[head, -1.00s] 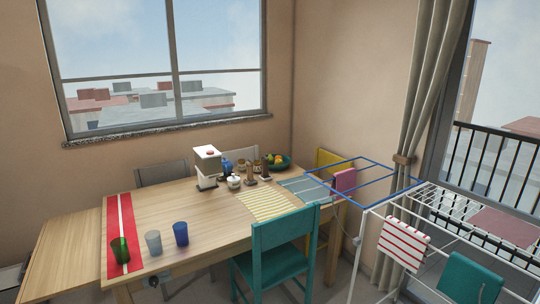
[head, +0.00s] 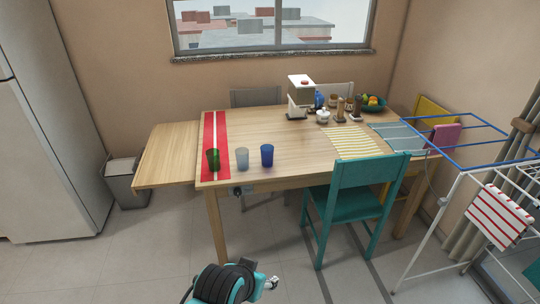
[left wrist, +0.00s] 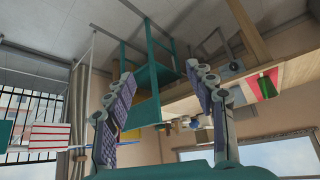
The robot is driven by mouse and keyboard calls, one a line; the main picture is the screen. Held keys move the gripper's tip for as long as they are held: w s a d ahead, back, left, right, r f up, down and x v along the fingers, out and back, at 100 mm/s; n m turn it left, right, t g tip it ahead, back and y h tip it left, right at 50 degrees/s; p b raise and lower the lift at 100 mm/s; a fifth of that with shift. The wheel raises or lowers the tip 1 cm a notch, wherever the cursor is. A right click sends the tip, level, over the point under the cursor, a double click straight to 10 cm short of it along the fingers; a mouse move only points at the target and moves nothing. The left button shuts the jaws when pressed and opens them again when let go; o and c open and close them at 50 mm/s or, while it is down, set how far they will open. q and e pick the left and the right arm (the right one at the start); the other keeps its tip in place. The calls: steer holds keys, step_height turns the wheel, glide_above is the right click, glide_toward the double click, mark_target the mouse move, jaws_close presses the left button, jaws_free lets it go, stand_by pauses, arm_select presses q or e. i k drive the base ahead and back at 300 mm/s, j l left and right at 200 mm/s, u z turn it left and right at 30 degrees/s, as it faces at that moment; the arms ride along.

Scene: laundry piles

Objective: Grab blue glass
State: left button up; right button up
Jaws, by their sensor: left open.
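The blue glass (head: 267,156) stands upright near the front edge of the wooden table (head: 290,120). It is the rightmost of three glasses in a row. A pale grey glass (head: 242,159) stands just left of it, and a green glass (head: 213,160) stands on the red runner (head: 221,125). My left gripper (left wrist: 160,76) is open and empty in the left wrist view, whose picture is upside down. It is apart from the table, and I cannot make out the blue glass there. A black and teal part of my arm shows at the bottom of the head view.
A teal chair (head: 345,203) stands at the table's front right. A drying rack (head: 455,190) with hanging cloths is at the right. A box-shaped dispenser (head: 300,95), jars and a fruit bowl (head: 374,103) stand at the table's back.

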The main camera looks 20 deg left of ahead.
mark_target(267, 156)
steer(key=i+j+u, duration=0.2)
steer(key=i+u, duration=0.15)
steer(key=i, duration=0.4)
steer(key=i+u, duration=0.35)
steer(key=i, duration=0.4)
steer(key=i+l+u, duration=0.35)
steer(key=i, duration=0.4)
